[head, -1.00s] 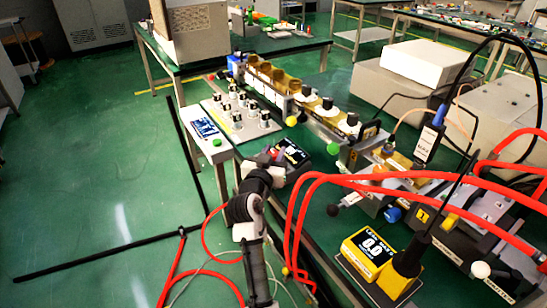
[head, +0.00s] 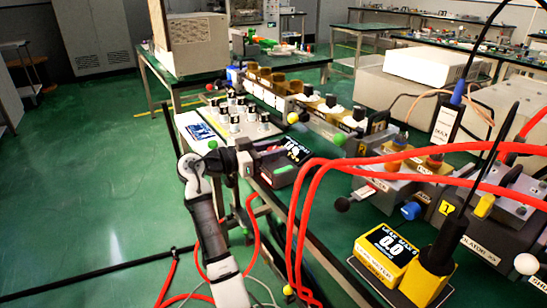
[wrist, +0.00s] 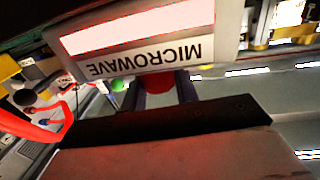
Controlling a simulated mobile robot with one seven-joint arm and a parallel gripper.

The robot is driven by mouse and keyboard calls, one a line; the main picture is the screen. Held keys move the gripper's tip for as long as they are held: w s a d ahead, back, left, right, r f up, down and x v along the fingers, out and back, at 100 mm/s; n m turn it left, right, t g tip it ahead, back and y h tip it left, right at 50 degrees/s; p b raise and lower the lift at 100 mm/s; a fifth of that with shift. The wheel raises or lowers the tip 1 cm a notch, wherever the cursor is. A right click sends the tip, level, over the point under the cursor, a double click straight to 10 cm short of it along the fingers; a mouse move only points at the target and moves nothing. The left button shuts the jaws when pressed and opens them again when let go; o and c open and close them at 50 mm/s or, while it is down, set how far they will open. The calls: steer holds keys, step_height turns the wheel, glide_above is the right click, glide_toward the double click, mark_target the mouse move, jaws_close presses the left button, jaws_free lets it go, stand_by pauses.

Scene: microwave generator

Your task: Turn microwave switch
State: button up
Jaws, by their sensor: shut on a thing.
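A dark box (head: 290,158) with a small lit display stands at the left edge of the green bench in the head view. A green strip shows on its front. In the wrist view a white label reading MICROWAVE (wrist: 145,58) appears upside down, with a pale lit panel (wrist: 140,25) above it. Just below the label, a red switch (wrist: 158,83) sits between the dark fingers of my gripper (wrist: 160,92). The fingers are shut on it. In the head view my gripper (head: 250,164) is against the left side of the dark box. The switch is hidden there.
Red hoses (head: 310,190) arch close to the right of my arm. A white panel with knobs (head: 265,130) stands behind the box. A yellow meter reading 0.0 (head: 385,250) stands at the front right. The green floor at left is open, with a black bar lying across it.

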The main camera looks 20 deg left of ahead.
steer(key=shift+m+g+h+b, duration=0.3)
steer(key=shift+m+g+h, duration=0.4)
steer(key=shift+g, duration=0.2)
steer(key=o, duration=1)
steer(key=shift+c, duration=0.2)
steer(key=v, duration=1.3)
steer(key=shift+a+b, duration=0.4)
